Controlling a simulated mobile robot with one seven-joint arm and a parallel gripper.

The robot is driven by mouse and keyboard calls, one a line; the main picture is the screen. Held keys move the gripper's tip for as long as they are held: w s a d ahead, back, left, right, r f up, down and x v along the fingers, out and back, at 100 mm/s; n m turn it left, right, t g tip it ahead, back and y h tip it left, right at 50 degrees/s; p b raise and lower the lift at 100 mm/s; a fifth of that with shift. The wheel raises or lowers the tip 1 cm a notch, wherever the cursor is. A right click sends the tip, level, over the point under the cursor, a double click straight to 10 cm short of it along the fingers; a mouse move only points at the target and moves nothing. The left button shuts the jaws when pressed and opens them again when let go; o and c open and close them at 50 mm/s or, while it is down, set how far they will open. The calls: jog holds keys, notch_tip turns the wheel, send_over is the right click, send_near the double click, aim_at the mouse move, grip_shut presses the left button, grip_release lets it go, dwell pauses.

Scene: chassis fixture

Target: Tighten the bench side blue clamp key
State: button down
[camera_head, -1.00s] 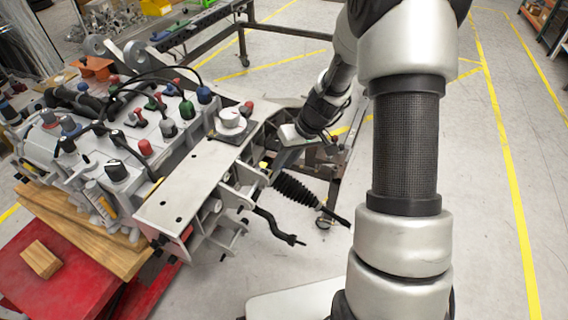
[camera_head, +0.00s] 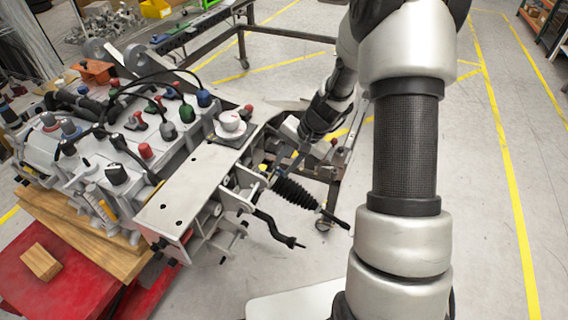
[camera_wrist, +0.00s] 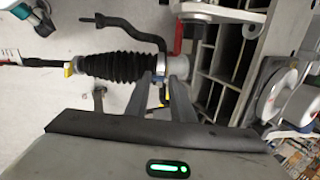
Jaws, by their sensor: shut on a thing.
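The black ribbed boot (camera_wrist: 118,67) lies across the upper left of the wrist view, with a pale clamp ring (camera_wrist: 158,66) at its chassis-side end. The boot (camera_head: 296,193) also shows in the head view, sticking out from the chassis fixture (camera_head: 190,185). My gripper (camera_wrist: 163,92) is at the clamp ring, one finger on each side of the small blue clamp key (camera_wrist: 166,97), shut on it. The fingers hide most of the key. In the head view my gripper (camera_head: 282,167) is beside the boot's inner end, small and partly hidden.
A yellow key (camera_wrist: 70,68) is at the boot's other end. A bent black bar (camera_head: 278,228) sticks out near the boot. A dark metal bench frame (camera_head: 330,175) stands behind it. Ribbed grey chassis walls (camera_wrist: 220,70) are close on the right in the wrist view.

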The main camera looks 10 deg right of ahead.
jog(key=m+p, duration=0.1)
jog(key=m, duration=0.3)
jog(key=shift+r+m, duration=0.1)
jog(key=shift+m, duration=0.2)
jog(key=m+p, duration=0.1)
jog(key=m, duration=0.2)
jog(key=shift+m, duration=0.4)
jog(key=m+p, duration=0.2)
jog(key=m, duration=0.2)
jog(key=shift+m+t+p, duration=0.3)
jog(key=shift+m+p, duration=0.55)
jog(key=shift+m, duration=0.95)
jog(key=c, duration=1.5)
grip_release()
jog(key=shift+s, duration=0.1)
